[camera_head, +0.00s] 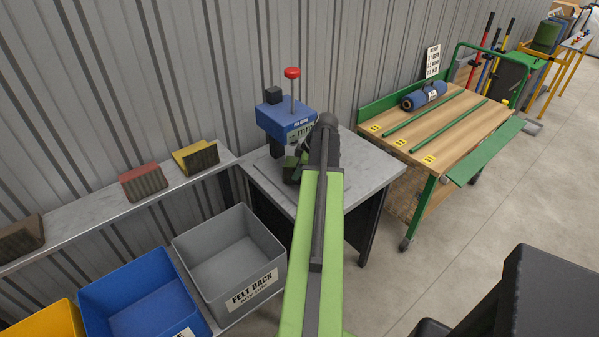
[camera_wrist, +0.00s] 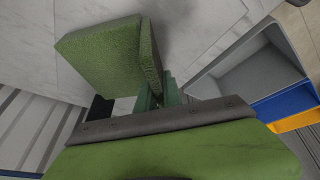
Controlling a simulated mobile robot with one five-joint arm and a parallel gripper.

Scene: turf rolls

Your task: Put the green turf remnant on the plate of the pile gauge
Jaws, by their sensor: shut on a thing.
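The green turf remnant (camera_wrist: 100,55) is folded or bent, with a broad textured face and a narrower side, in the wrist view. My gripper (camera_wrist: 158,95) is shut on its lower edge. In the head view the remnant (camera_head: 290,168) shows as a small dark green patch beside my wrist, just in front of the pile gauge (camera_head: 283,121). The gauge is blue with a red knob on top and stands on a grey table (camera_head: 374,168). My arm hides part of the gauge's base, and I cannot tell whether the remnant touches the plate.
A grey bin (camera_head: 230,250) marked FELT BACK and a blue bin (camera_head: 140,290) stand at the left front. A wall shelf (camera_head: 105,210) holds several remnants. A wooden cart (camera_head: 450,130) with a blue roll (camera_head: 424,95) stands right. The floor between is clear.

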